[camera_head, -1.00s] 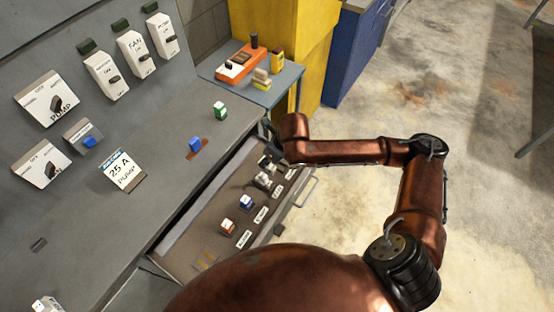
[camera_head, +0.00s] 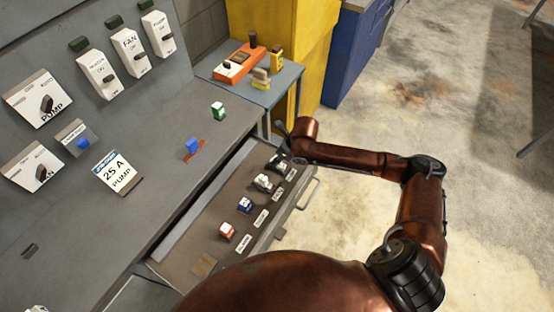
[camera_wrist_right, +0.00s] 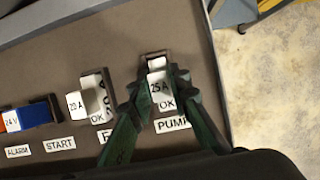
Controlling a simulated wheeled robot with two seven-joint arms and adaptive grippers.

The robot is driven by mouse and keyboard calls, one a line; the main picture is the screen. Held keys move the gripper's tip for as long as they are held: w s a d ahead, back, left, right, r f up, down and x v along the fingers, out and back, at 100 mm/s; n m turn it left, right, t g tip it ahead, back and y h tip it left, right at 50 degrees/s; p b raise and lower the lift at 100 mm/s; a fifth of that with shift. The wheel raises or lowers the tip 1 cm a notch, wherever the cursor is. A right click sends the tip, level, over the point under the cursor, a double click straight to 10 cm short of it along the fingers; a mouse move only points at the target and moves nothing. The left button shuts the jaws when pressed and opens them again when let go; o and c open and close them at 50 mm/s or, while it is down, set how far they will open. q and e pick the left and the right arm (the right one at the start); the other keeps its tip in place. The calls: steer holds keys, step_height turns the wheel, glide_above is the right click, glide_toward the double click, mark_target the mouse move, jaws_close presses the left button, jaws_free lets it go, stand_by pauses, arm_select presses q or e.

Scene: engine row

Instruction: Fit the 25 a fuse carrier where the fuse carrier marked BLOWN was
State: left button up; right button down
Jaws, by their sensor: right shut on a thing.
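A white fuse carrier marked 25 A and OK (camera_wrist_right: 158,88) is in the drawer above the PUMP label, in the right wrist view. My right gripper (camera_wrist_right: 158,82) is shut on it, one dark green finger on each side. In the head view my right gripper (camera_head: 283,158) is at the far end of the open drawer (camera_head: 188,226); the carrier is mostly hidden there. A 25 A PUMP card (camera_head: 117,173) lies on the grey panel. I cannot make out a carrier marked BLOWN. My left gripper is not in view.
Nearer in the drawer are a white carrier (camera_head: 263,181), a blue-white one (camera_head: 244,205) and a red-white one (camera_head: 227,230). A blue block (camera_head: 193,146) and a green one (camera_head: 218,110) are on the grey surface. A side table (camera_head: 275,92) stands beyond.

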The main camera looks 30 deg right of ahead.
steer(key=c, duration=1.8)
jaws_free()
steer(key=p+v, duration=0.2)
steer(key=v, duration=1)
steer(key=shift+p, duration=0.35)
